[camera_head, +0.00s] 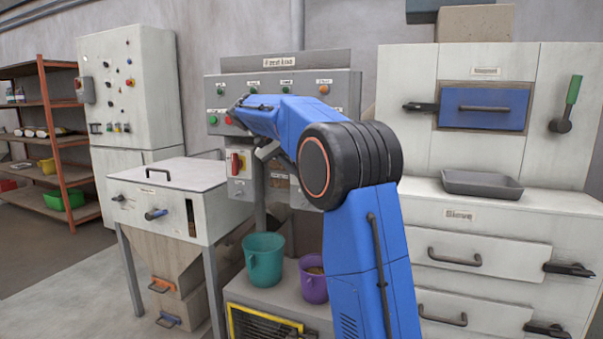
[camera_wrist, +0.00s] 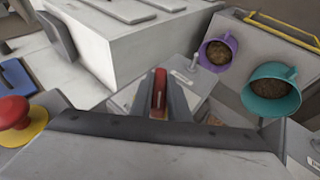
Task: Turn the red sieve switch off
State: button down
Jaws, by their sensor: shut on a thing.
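The red sieve switch (camera_head: 236,163) sits on a small grey box under the control panel in the head view. Its red handle (camera_wrist: 159,88) stands between my two fingers in the wrist view. My gripper (camera_wrist: 160,100) is shut on this handle, with one grey finger on each side. The fingers hide parts of the switch's base, and I cannot read its position marks. In the head view my blue arm reaches across the panel front and hides much of it.
The control panel (camera_head: 340,88) carries several buttons and lamps. A red mushroom button (camera_wrist: 14,112) on a yellow ring is close by in the wrist view. A teal bucket (camera_head: 264,262) and a purple bucket (camera_head: 313,287) stand below. A hopper cabinet (camera_head: 165,210) stands left.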

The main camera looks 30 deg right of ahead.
jog(key=g+h, duration=0.2)
jog(key=n+g+h, duration=0.1)
jog(key=h, duration=0.1)
jog(key=shift+w+r+n+g, duration=0.1)
jog(key=shift+w+n+g, duration=0.1)
jog(key=shift+n+g, duration=0.15)
jog(key=shift+h, duration=0.3)
jog(key=c, duration=1.7)
grip_release()
jog(key=shift+r, duration=0.1)
jog(key=shift+d+f+g, duration=0.1)
jog(key=shift+f+g, duration=0.1)
jog(key=shift+g, duration=0.05)
